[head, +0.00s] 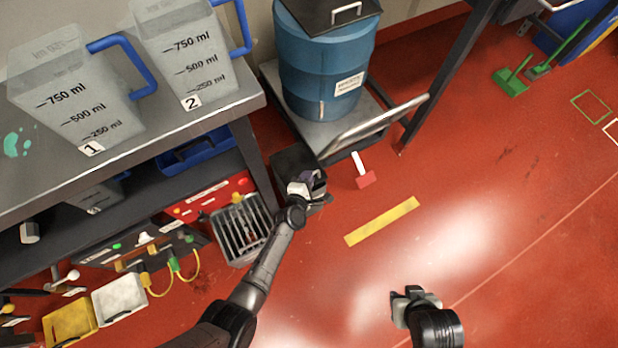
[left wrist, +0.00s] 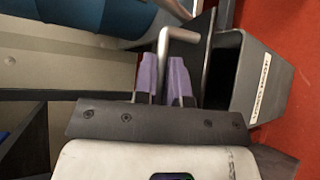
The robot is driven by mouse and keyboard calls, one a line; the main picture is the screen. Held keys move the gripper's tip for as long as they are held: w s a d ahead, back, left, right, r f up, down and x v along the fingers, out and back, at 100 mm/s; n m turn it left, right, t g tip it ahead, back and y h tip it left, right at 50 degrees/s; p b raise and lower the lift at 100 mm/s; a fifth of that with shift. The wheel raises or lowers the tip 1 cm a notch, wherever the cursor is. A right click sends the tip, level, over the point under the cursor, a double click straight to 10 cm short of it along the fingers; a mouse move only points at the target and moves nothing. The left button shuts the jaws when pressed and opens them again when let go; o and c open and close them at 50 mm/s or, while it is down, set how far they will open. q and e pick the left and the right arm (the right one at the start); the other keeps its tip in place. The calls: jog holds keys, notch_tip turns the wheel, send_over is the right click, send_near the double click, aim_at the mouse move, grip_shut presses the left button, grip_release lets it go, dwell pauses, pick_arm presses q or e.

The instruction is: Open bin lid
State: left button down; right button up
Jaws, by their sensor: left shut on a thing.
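The dark grey bin (left wrist: 262,82) is at the right of the left wrist view, with a pale label on its side and part of its dark opening showing. Its dark lid (left wrist: 204,62) appears nearly edge-on beside the opening, tilted away from it. The lid also shows as a dark panel in the head view (head: 292,160). My left gripper (head: 312,180) is at the bin; its purple fingers (left wrist: 163,72) are shut on the metal lid handle (left wrist: 180,35). My arm hides much of the bin in the head view. My right gripper (head: 411,293) is over open floor, away from the bin; its jaw gap is unclear.
A blue barrel (head: 325,65) stands on a cart (head: 262,75) just behind the bin. The steel workbench (head: 215,118) with measuring jugs is at left. A grey slatted crate (head: 243,230) sits beside my left forearm. The red floor (head: 490,210) at right is mostly clear.

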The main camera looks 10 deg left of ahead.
pick_arm(q)
jog(key=shift+n+g, duration=0.5)
jog(key=shift+g, duration=0.3)
jog(key=r+p, duration=0.1)
jog(key=w+a+r+p, duration=0.1)
jog(key=p, duration=0.1)
jog(key=r+p, duration=0.2)
jog(key=shift+w+a, duration=0.15)
jog(key=shift+w, duration=0.2)
jog(key=shift+w+a+r+g+h+p, duration=0.2)
jog(key=shift+w+g+h+p, duration=0.15)
jog(key=shift+p, duration=0.2)
jog(key=shift+f, duration=0.1)
jog(key=c, duration=1.2)
grip_release()
